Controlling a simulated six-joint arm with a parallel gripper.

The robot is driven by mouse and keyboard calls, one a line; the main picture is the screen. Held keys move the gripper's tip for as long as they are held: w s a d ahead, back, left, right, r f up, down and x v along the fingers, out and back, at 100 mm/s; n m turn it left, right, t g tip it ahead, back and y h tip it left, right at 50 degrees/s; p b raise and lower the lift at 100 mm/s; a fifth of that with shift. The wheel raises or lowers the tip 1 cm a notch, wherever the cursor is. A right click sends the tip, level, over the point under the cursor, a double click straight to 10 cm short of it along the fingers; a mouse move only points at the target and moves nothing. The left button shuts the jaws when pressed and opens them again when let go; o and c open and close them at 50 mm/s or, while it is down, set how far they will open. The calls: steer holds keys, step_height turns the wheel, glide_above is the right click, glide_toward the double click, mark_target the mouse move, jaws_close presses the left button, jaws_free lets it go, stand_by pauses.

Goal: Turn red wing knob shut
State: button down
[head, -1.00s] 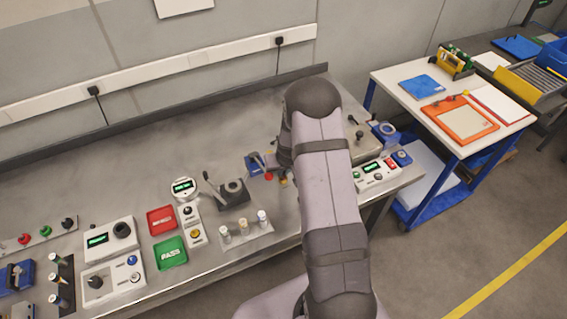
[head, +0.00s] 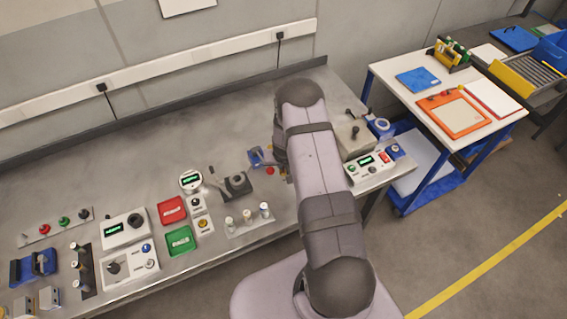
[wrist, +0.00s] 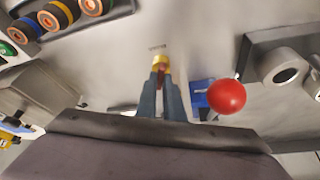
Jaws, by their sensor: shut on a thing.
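In the head view my arm covers most of the gripper and the knob.
A red ball (wrist: 226,97) on a lever stands close to the right of the fingers, near a blue part (wrist: 200,92). A grey block with a round hole (wrist: 283,72) is further right. Several banded cylinders (wrist: 58,14) are at upper left. Bare bench lies behind.

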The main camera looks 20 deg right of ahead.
steer(key=c, duration=1.9)
jaws_free()
steer(key=shift+o, duration=0.2)
steer(key=v, duration=0.7)
steer(key=shift+r, duration=0.15)
